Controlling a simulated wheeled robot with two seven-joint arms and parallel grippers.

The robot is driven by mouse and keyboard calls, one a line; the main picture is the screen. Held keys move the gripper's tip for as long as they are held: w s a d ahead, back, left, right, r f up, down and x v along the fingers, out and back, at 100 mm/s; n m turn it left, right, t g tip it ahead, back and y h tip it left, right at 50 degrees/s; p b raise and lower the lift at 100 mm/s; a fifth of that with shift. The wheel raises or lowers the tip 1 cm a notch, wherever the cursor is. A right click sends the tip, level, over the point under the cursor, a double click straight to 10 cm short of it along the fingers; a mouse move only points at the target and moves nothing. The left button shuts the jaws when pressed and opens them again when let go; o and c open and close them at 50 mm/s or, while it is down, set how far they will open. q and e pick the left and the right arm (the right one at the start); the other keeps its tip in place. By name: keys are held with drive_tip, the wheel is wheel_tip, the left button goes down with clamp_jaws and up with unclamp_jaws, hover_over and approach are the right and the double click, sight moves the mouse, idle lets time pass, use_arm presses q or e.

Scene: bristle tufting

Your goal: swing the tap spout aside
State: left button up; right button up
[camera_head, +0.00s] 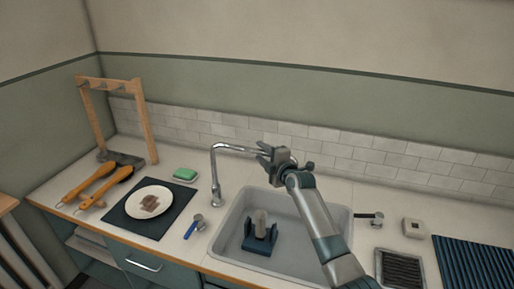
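The chrome tap (216,185) stands upright on the counter at the left rim of the sink (346,225). Its spout (236,147) bends at the top and reaches right, over the back of the sink. My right gripper (263,152) is at the far end of the spout, with its fingers pointing left. The fingers overlap the spout's end, which they partly hide. I cannot tell whether they are closed on it or only beside it. My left gripper is not in view.
A blue holder (261,243) with a grey cylinder stands in the sink. Left are a plate (149,203) on a dark mat, a green sponge (185,173), a blue-handled tool (193,228) and a wooden rack (148,130). A ribbed mat (470,265) lies right. The tiled wall is close behind.

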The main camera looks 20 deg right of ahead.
drive_tip(key=shift+x, duration=2.05)
clamp_jaws()
